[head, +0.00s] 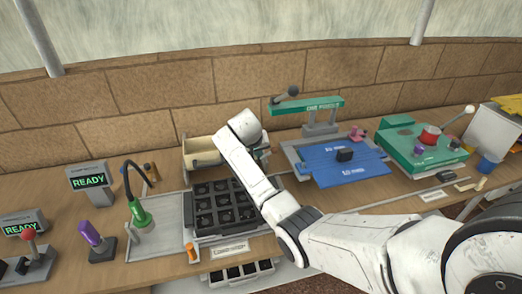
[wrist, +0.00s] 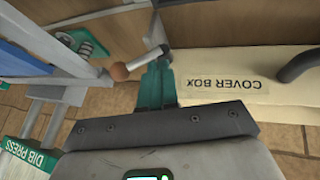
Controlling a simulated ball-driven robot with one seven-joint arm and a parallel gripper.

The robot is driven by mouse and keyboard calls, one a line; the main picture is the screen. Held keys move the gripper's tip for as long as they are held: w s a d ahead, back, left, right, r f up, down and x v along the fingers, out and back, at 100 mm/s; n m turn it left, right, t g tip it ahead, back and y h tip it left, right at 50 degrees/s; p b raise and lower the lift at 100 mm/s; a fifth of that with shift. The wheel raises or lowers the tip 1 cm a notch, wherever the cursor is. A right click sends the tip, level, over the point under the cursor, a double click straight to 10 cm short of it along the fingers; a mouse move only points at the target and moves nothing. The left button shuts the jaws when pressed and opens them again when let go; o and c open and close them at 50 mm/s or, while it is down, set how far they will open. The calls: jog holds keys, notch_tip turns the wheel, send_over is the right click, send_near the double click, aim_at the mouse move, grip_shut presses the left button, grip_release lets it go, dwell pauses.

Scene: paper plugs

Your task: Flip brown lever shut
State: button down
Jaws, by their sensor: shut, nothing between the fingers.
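The brown lever shows in the wrist view as a round brown knob (wrist: 118,72) on a short grey rod, which runs up and right to a dark end.
A black tray with round wells (head: 222,208) lies below my arm. The green press (head: 306,106) and blue mat (head: 345,165) stand to the right. A green lamp (head: 139,214) and purple lever (head: 90,234) are at left. The brick wall (head: 150,85) closes off the back.

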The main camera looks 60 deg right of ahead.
jog(key=b+v, duration=0.1)
jog(key=v, duration=0.9)
jog(key=shift+w+a, duration=0.4)
jog(key=shift+a, duration=0.05)
jog(key=a+f+n, duration=0.1)
jog(key=a+f, duration=0.1)
jog(key=a, duration=0.2)
jog(key=a+f+n+t+y, duration=0.1)
jog(key=a+f, duration=0.2)
jog(key=a, duration=0.2)
jog(key=a+f+n+t, duration=0.1)
jog(key=a+f, duration=0.1)
jog(key=a, duration=0.3)
jog(key=shift+s+f+n+y, duration=0.15)
jog(key=shift+f+n+y, duration=0.2)
jog(key=shift+n+y, duration=0.05)
jog(key=s+a+f+n+t+y, duration=0.15)
jog(key=s+a+n, duration=0.25)
jog(key=s+a, duration=0.5)
jog(key=s+a+f+n+t+y, duration=0.1)
jog(key=s+a+f+n+y, duration=0.3)
jog(key=a, duration=0.8)
jog(key=s+d+f+m+g+h, duration=0.1)
jog(key=s+f+g, duration=0.3)
jog(key=s, duration=0.7)
jog(key=shift+d+m, duration=0.2)
jog(key=shift+m, duration=0.1)
